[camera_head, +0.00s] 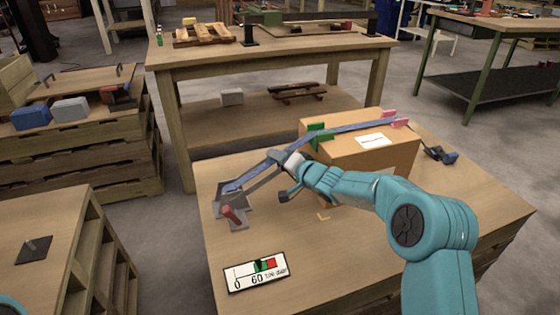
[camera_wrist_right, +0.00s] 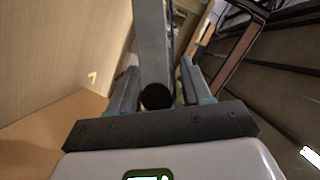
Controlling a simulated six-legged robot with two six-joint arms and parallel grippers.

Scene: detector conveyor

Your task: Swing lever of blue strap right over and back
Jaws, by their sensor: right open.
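The blue strap (camera_head: 348,128) runs over a cardboard box (camera_head: 345,155) and slopes down left to a grey ratchet base (camera_head: 236,192) on the table. A grey lever (camera_head: 255,182) reaches from this base up toward my right gripper (camera_head: 283,176). In the right wrist view the grey bar (camera_wrist_right: 150,40) with a dark round end lies between the fingers of my right gripper (camera_wrist_right: 157,85), which are apart on either side of it. Whether a finger touches it, I cannot tell. A red-handled part (camera_head: 232,214) sits at the base. My left gripper is out of view.
A gauge card (camera_head: 256,273) marked 0 and 60 lies at the table's front left. Green (camera_head: 318,135) and pink (camera_head: 390,117) corner pieces sit under the strap. A dark buckle (camera_head: 440,154) lies right of the box.

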